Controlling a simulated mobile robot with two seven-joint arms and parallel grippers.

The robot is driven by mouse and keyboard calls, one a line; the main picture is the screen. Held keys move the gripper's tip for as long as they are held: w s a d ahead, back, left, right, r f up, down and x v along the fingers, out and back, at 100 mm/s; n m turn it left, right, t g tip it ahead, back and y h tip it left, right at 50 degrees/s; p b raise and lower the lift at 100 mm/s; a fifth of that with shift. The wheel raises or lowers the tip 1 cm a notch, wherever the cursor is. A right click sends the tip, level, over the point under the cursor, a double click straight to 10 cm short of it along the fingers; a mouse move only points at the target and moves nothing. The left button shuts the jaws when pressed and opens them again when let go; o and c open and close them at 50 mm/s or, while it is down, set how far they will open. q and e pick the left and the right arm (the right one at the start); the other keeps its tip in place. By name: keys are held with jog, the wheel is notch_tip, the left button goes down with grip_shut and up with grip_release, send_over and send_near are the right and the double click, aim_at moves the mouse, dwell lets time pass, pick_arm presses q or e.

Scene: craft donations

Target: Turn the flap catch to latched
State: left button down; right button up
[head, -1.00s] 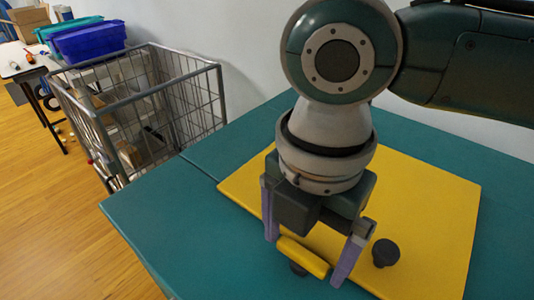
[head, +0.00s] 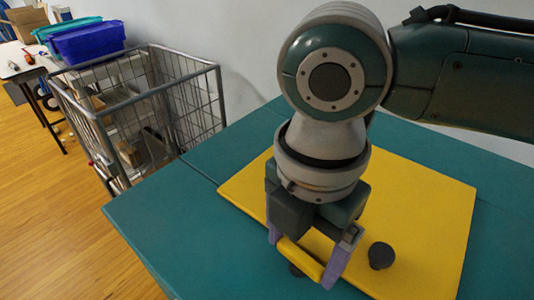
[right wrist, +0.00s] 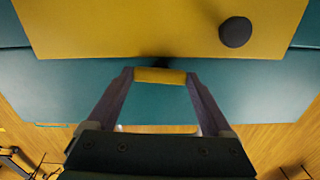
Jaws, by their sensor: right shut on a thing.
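The flap is a flat yellow panel (head: 420,220) lying on the teal surface, with a dark round knob (head: 381,256) on it. The catch looks like a short yellow bar (head: 299,259) by the panel's near edge, with a dark piece below it. My right gripper (head: 304,262) points down and is shut on this bar, one purple finger at each end. In the right wrist view the bar (right wrist: 160,76) lies just off the panel's edge (right wrist: 90,45), roughly parallel to it. My left gripper is not in view.
The teal top (head: 180,225) is clear to the left of the panel. A wire cage cart (head: 150,110) stands beyond it on the wooden floor, with blue bins (head: 88,42) behind. A pale wall is at the back.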

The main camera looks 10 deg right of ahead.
jog(key=m+p, duration=0.5)
jog(key=shift+r, duration=0.25)
jog(key=m+p, duration=0.2)
jog(key=shift+m, duration=0.4)
jog(key=m+p, duration=0.3)
jog(key=m, duration=0.1)
jog(key=shift+f+m, duration=0.1)
jog(key=shift+m, duration=0.2)
jog(key=shift+f+m+p, duration=0.1)
jog(key=shift+m+p, duration=0.8)
jog(key=shift+m, duration=1.3)
jog(key=o, duration=1.1)
jog(key=shift+o, duration=0.2)
